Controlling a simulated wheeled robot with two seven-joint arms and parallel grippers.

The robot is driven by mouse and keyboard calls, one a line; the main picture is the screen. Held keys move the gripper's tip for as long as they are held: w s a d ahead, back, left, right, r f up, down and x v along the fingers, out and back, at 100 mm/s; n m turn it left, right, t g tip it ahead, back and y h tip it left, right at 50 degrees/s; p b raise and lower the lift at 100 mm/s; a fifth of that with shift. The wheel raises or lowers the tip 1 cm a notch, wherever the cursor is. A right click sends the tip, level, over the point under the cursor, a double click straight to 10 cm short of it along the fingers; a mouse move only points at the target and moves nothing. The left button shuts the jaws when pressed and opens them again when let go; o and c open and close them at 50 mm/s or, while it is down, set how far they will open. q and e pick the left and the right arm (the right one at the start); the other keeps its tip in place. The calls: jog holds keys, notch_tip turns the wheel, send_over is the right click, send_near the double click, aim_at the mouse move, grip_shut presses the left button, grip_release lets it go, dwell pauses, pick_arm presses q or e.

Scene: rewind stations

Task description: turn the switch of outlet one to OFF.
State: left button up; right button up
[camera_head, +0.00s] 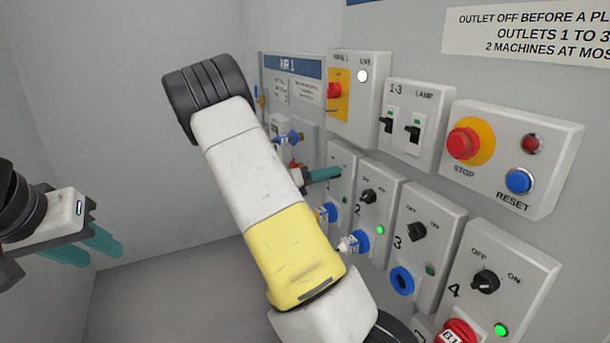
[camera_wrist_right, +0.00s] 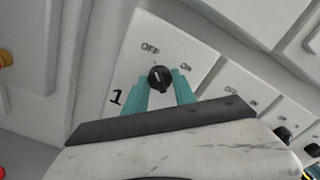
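The outlet one panel (camera_wrist_right: 126,72) fills the middle of the right wrist view, with a "1" and OFF and ON labels. Its black switch knob (camera_wrist_right: 159,78) has a pale mark near its top; I cannot tell surely which label it points to. My right gripper (camera_wrist_right: 161,82) has its teal fingers apart, one each side of the knob, with slight gaps seeming to show. In the head view my right gripper (camera_head: 322,174) is at the outlet one panel (camera_head: 346,160), and the knob is hidden there. My left gripper (camera_head: 108,248) is open and empty at far left.
Outlet panels two (camera_head: 380,190), three (camera_head: 435,215) and four (camera_head: 510,265) stand to the right, with similar knobs. Above are a lamp switch box (camera_head: 412,105) and a STOP/RESET box (camera_head: 545,150). My right arm hides part of the wall. Space at left is free.

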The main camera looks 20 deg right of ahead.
jog(key=o, duration=0.4)
jog(key=shift+o, duration=0.2)
jog(key=a, duration=0.8)
jog(key=shift+s, duration=0.3)
jog(key=shift+d, duration=0.1)
